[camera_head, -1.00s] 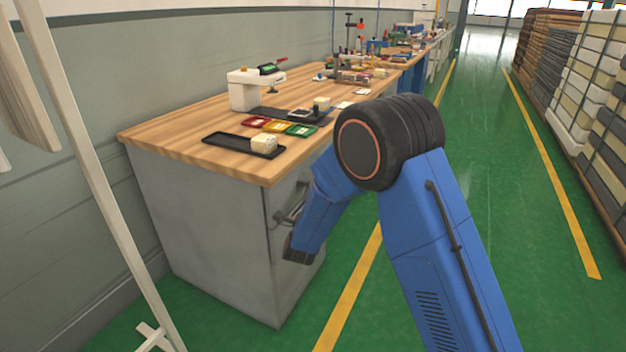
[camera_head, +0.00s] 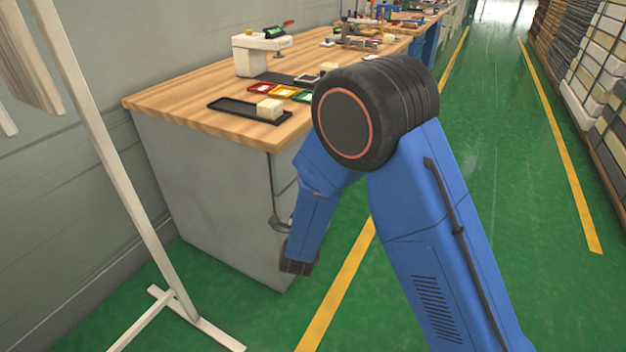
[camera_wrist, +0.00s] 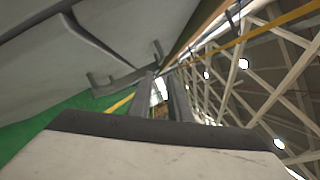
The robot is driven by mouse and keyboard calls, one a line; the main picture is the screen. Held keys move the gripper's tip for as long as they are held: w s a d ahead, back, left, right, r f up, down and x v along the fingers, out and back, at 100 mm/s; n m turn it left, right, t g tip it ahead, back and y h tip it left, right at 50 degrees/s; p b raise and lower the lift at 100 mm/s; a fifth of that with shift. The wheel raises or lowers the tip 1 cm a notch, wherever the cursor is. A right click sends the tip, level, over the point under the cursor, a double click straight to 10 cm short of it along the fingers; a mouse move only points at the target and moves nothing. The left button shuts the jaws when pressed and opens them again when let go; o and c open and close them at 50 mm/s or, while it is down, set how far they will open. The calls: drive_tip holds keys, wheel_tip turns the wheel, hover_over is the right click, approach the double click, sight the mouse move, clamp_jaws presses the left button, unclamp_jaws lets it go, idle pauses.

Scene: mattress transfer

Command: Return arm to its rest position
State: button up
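My blue arm is folded in the camera_head view. Its black joint rises in front of the workbench's right end, and the lower link points down beside the bench's grey side. The dark end of that link (camera_head: 298,262) is low, close to the cabinet handle; the fingers cannot be made out there. In the camera_wrist view my gripper (camera_wrist: 161,82) shows two grey fingers with a narrow gap between them and nothing held. A pale surface fills the bottom of that view.
The wooden-topped workbench (camera_head: 180,101) holds a black tray (camera_head: 232,108) with a cream block (camera_head: 269,109), small coloured trays and a white device (camera_head: 262,50). A white stand (camera_head: 110,165) is at left. Stacked mattresses line the right. The green aisle (camera_head: 490,200) is clear.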

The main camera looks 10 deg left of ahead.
idle(0.3)
drive_tip(key=w+d+r+n+g+y, duration=0.2)
drive_tip(key=w+d+r+n+g, duration=0.25)
drive_tip(key=d+r, duration=0.25)
drive_tip(key=s+d+r+n+g+y, duration=0.25)
drive_tip(key=s+d+r+n, duration=0.3)
drive_tip(key=d+n, duration=0.35)
drive_tip(key=s+d+n+g+h, duration=0.1)
drive_tip(key=s+d+n+g, duration=0.2)
drive_tip(key=s+d, duration=0.5)
drive_tip(key=s+d+n+g+h, duration=0.2)
drive_tip(key=s+d+n, duration=0.2)
drive_tip(key=s+d, duration=0.4)
drive_tip(key=s+d+n+g+h, duration=0.1)
drive_tip(key=s+d+n+g, duration=0.2)
drive_tip(key=s+d, duration=0.5)
drive_tip(key=s, duration=1.1)
drive_tip(key=shift+d+f+n+g, duration=0.3)
drive_tip(key=shift+d+n, duration=0.05)
drive_tip(key=shift+d, duration=0.05)
drive_tip(key=shift+h, duration=0.25)
